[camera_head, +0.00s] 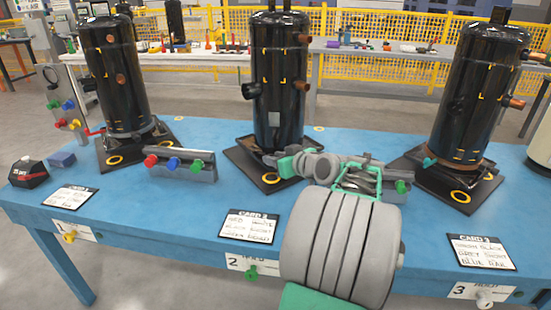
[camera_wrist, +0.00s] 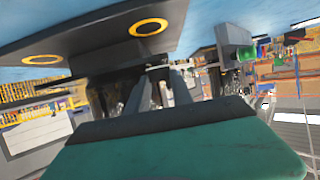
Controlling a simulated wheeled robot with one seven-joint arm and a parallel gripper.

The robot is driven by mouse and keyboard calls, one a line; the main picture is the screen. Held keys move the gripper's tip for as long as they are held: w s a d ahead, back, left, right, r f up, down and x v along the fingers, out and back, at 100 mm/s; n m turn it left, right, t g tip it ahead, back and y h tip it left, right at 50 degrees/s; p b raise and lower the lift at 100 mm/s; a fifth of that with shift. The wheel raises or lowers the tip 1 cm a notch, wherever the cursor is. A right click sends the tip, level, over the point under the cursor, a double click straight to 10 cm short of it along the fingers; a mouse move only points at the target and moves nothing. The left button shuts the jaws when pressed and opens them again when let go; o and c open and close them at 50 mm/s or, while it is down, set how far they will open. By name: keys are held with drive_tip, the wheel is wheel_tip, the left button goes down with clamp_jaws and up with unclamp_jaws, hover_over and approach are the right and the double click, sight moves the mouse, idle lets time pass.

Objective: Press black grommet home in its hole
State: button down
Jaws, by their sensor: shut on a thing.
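The middle black compressor (camera_head: 279,85) stands upright on a dark base plate (camera_head: 247,158). A yellow ring (camera_head: 270,178) marks a hole at the plate's near corner. My gripper (camera_head: 272,160) is low beside the compressor's foot, just above this plate. In the wrist view the plate and two yellow rings (camera_wrist: 148,27) show close past my fingertips (camera_wrist: 152,72). My gripper is shut on a small dark piece, apparently the black grommet; my fingers and the dark background hide most of it. I cannot tell whether it touches the hole.
A grey rack with red, blue and green knobs (camera_head: 180,165) stands to the left. Another rack with a green knob (camera_head: 402,186) is partly behind my arm. Compressors stand left (camera_head: 114,75) and right (camera_head: 475,90). Cards (camera_head: 248,226) lie along the blue table's front (camera_head: 140,215).

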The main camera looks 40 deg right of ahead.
drive_tip(key=shift+f+b, duration=0.35)
drive_tip(key=shift+f, duration=0.2)
drive_tip(key=c, duration=1.1)
unclamp_jaws()
drive_tip(key=shift+a+f, duration=0.1)
drive_tip(key=shift+o, duration=0.3)
drive_tip(key=shift+s+r, duration=0.25)
drive_tip(key=shift+r, duration=0.05)
drive_tip(key=p+v, duration=0.1)
drive_tip(key=v, duration=0.6)
drive_tip(key=shift+p, duration=0.3)
drive_tip(key=shift+s+f, duration=0.1)
